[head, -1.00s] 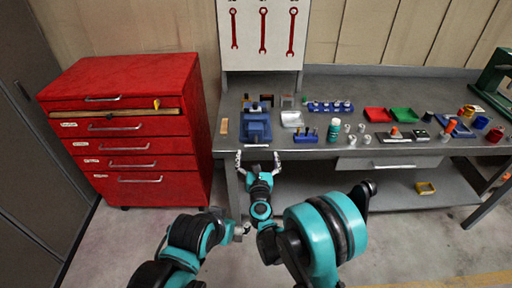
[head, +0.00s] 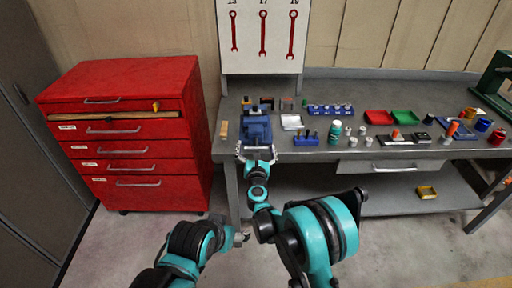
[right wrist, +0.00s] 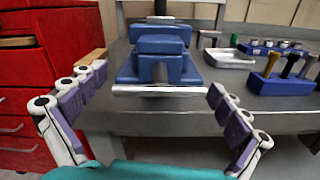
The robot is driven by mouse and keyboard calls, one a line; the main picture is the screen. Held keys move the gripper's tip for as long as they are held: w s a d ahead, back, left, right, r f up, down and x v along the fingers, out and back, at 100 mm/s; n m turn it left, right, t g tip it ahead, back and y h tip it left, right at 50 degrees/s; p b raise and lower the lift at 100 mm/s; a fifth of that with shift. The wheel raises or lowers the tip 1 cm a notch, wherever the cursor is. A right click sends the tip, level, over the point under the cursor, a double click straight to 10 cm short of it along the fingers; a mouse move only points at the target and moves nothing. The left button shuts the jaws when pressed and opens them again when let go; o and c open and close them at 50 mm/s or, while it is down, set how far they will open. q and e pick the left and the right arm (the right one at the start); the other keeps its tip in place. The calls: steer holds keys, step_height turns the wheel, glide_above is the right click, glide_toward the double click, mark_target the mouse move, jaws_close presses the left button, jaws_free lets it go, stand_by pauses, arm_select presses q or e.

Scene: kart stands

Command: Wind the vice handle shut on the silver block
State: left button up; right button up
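The blue vice (head: 256,128) stands at the front edge of the grey workbench, and it fills the upper middle of the right wrist view (right wrist: 160,62). A silver bar, which looks like its handle (right wrist: 160,91), lies level across its front. My right gripper (head: 256,153) is in front of the vice. Its fingers are spread to either side of the bar, apart from it in the right wrist view (right wrist: 156,103). I cannot make out a silver block in the jaws. My left gripper (head: 241,238) is low before the bench, and its fingers are too small to read.
Right of the vice are a silver tray (head: 291,122), a blue holder with upright tools (head: 306,139) and a green bottle (head: 335,131). A wooden piece (head: 224,130) lies to its left. A red drawer cabinet (head: 125,140) stands left of the bench (head: 400,155).

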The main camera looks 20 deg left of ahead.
steer(key=c, duration=0.9)
steer(key=shift+o, duration=0.2)
steer(key=shift+n, duration=0.3)
steer(key=n+b, duration=0.1)
steer(key=n, duration=0.4)
steer(key=n+b, duration=0.1)
steer(key=n, duration=0.4)
steer(key=shift+s+n, duration=0.1)
steer(key=shift+n, duration=0.8)
steer(key=shift+c, duration=0.6)
steer(key=shift+n, duration=0.4)
steer(key=shift+c, duration=1.3)
steer(key=shift+n, duration=0.5)
steer(key=c, duration=0.8)
steer(key=n, duration=0.5)
steer(key=shift+c, duration=0.4)
steer(key=shift+n, duration=0.3)
